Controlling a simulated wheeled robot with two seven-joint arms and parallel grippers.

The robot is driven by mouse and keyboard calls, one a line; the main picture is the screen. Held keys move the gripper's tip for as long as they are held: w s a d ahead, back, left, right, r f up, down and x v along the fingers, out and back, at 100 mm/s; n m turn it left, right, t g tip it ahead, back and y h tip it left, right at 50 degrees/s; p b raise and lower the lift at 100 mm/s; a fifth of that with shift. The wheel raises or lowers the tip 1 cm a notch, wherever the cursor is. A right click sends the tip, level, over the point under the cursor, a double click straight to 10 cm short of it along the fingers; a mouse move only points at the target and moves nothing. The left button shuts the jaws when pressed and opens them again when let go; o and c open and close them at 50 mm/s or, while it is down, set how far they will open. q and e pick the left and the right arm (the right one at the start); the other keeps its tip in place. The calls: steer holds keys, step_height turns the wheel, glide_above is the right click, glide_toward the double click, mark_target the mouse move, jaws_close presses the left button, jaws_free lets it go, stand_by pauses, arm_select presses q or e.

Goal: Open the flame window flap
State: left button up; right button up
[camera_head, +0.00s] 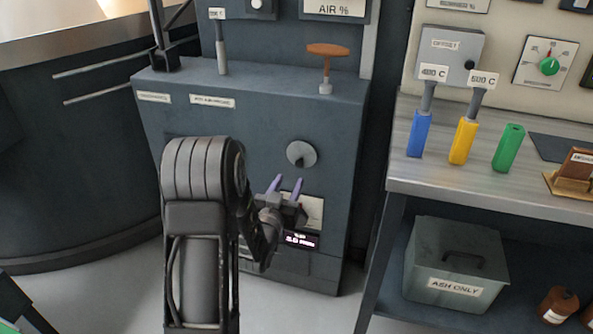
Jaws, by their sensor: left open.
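A round grey disc (301,154) with a small dark spot at its middle sits on the front of the dark blue-grey cabinet (345,190). It may be the flame window flap, and no opening shows around it. My left arm comes up from the bottom, and its gripper (286,184) is in front of the cabinet, just below the disc. Its two purple-tipped fingers are apart with nothing between them. The gripper partly hides a pale panel (314,209) on the cabinet front. I cannot tell whether the fingers touch anything. My right gripper is out of view.
An orange T-handle (326,50) and a grey lever (222,50) stand on the cabinet top. A small lit display (300,239) is low on its front. At right, a bench (400,172) holds blue, yellow and green handles, with a grey ash box (455,262) below.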

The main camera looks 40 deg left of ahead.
mark_target(298, 164)
arm_select(q)
steer(key=x, duration=0.7)
steer(key=shift+w+a, duration=0.1)
steer(key=shift+w, duration=0.25)
jaws_close()
stand_by(1.1)
